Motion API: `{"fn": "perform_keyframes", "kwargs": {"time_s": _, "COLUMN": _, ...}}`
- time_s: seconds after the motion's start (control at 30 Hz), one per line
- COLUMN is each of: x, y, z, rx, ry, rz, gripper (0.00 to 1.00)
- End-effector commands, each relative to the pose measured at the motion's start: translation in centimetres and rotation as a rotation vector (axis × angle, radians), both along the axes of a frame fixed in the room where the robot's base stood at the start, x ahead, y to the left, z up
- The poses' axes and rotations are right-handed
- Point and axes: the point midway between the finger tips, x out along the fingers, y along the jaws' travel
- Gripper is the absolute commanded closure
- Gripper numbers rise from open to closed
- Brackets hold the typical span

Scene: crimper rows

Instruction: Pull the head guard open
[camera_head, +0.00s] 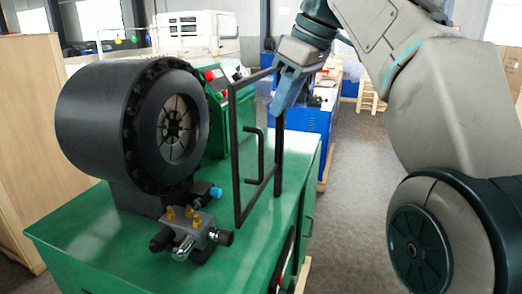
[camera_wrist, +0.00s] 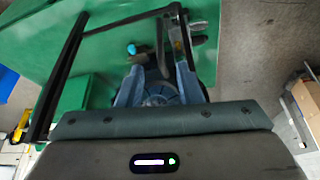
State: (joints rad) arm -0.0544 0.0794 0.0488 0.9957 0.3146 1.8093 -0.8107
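The head guard (camera_head: 236,150) is a black rectangular frame with a bent bar handle (camera_head: 260,155). It stands upright over the green bench, to the right of the black crimper head (camera_head: 125,125). My gripper (camera_head: 278,108) is at the guard's upper far side, by its right post and above the handle. In the wrist view, the guard's bars (camera_wrist: 62,75) show at left and across the top. The two blue-grey fingers of my gripper (camera_wrist: 158,75) are spread apart there. A dark bar, seemingly the handle (camera_wrist: 160,45), shows beyond the gap. Contact cannot be told.
A valve block (camera_head: 190,232) with brass fittings and a blue knob sits on the green bench (camera_head: 100,235) in front of the crimper head. A green control box (camera_head: 218,115) stands behind. A blue cabinet (camera_head: 310,118) stands farther back. Grey floor at right is partly free.

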Motion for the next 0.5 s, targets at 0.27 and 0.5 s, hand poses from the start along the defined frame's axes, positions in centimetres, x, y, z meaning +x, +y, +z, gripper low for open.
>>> {"fn": "perform_keyframes", "kwargs": {"time_s": 0.27, "x": 0.7, "y": 1.4, "z": -4.1, "rx": 0.0, "ry": 0.004, "rz": 0.002, "gripper": 0.67}}
{"fn": "perform_keyframes", "kwargs": {"time_s": 0.5, "x": 1.7, "y": 2.9, "z": -8.4, "rx": -0.001, "ry": 0.004, "rz": 0.001, "gripper": 0.67}}
